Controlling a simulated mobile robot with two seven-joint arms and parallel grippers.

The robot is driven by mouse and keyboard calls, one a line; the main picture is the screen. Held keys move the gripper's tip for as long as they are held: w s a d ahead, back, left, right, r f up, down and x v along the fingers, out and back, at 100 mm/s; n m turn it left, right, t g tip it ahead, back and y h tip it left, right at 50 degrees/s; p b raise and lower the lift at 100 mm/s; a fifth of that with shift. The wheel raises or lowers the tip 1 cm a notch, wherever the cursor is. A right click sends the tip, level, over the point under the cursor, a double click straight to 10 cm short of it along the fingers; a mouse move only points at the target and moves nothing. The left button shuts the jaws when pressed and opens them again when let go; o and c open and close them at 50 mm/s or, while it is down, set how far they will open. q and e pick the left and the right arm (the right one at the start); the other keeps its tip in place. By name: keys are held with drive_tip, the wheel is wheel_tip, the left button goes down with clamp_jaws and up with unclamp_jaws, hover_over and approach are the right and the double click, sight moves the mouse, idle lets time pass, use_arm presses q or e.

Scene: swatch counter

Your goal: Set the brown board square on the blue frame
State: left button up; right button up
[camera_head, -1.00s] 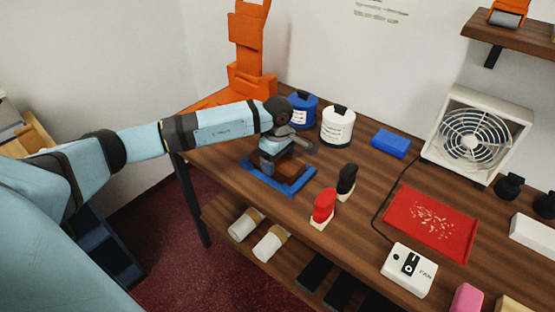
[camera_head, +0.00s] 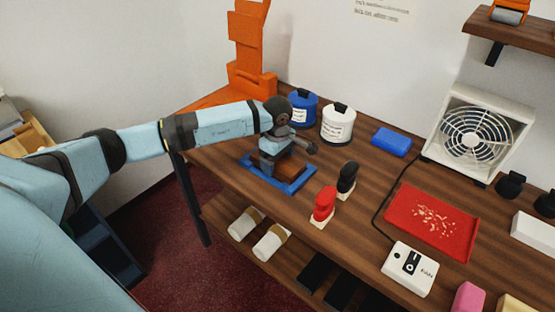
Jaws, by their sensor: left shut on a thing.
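The blue frame (camera_head: 293,190) lies flat on the wooden counter, near its left front edge. The brown board (camera_head: 291,172) is at the frame, partly hidden behind my left gripper. Its right part shows inside the frame's outline, low and close to the blue rim. I cannot tell whether it rests fully on the frame or is quite square to it. My left gripper (camera_head: 274,161) points down over the frame and is shut on the board; its fingertips are mostly hidden. My right gripper is not in view.
Blue and white canisters (camera_head: 337,124) stand behind the frame. A blue block (camera_head: 390,142), red tray (camera_head: 431,222), white switch box (camera_head: 409,268) and fan (camera_head: 475,139) lie farther right.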

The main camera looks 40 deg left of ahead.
use_arm(q)
drive_tip(key=shift+f, duration=0.1)
drive_tip(key=o, duration=0.9)
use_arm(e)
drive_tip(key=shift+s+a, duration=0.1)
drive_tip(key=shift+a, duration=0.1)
use_arm(q)
wheel_tip(320, 180, up, 14)
drive_tip(key=shift+f, duration=0.1)
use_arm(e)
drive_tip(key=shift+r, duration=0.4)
use_arm(q)
drive_tip(key=shift+s, duration=0.1)
